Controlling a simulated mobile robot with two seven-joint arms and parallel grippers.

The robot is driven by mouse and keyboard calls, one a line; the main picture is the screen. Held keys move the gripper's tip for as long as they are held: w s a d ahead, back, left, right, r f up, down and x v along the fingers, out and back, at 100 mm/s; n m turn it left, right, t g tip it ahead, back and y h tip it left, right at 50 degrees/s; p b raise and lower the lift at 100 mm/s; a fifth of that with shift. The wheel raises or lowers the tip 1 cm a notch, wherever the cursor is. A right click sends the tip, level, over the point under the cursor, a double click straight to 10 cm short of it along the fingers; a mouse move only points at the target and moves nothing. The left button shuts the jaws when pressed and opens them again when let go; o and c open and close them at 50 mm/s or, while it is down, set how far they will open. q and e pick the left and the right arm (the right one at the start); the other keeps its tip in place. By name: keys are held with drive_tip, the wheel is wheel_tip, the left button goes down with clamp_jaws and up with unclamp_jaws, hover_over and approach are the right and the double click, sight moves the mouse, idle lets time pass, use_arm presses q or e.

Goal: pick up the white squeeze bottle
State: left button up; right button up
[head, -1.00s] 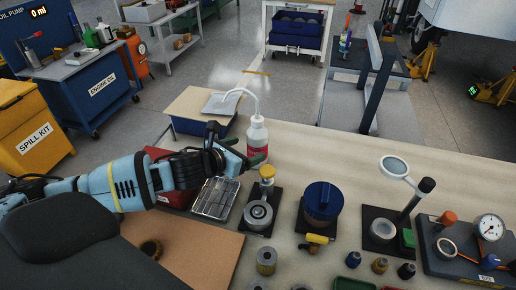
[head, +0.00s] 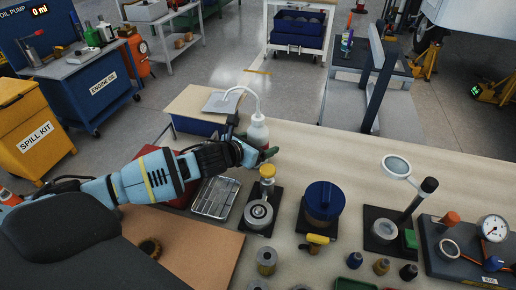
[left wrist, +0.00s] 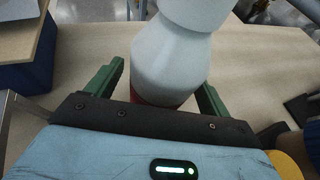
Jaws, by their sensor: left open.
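The white squeeze bottle (head: 258,132) stands upright on the workbench near its far edge, with a bent white spout tube curving to the left. My left gripper (head: 254,151) is at the bottle, in front of its lower body, and covers most of its red label. In the left wrist view the bottle (left wrist: 172,62) stands between the two green fingers of my open gripper (left wrist: 155,92), with gaps at both sides. A bit of red shows at its base. My right gripper is not in view.
A red case lies partly behind my arm. Bench surface right of the bottle is clear.

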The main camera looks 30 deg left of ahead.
sight(256, 116)
use_arm(q)
drive_tip(key=c, duration=0.8)
drive_tip(key=shift+c, duration=0.2)
drive_tip(key=shift+r, duration=0.1)
wheel_tip(256, 116, up, 9)
drive_tip(key=shift+f+p, duration=0.1)
drive_tip(key=shift+p, duration=0.8)
drive_tip(key=shift+r, duration=0.6)
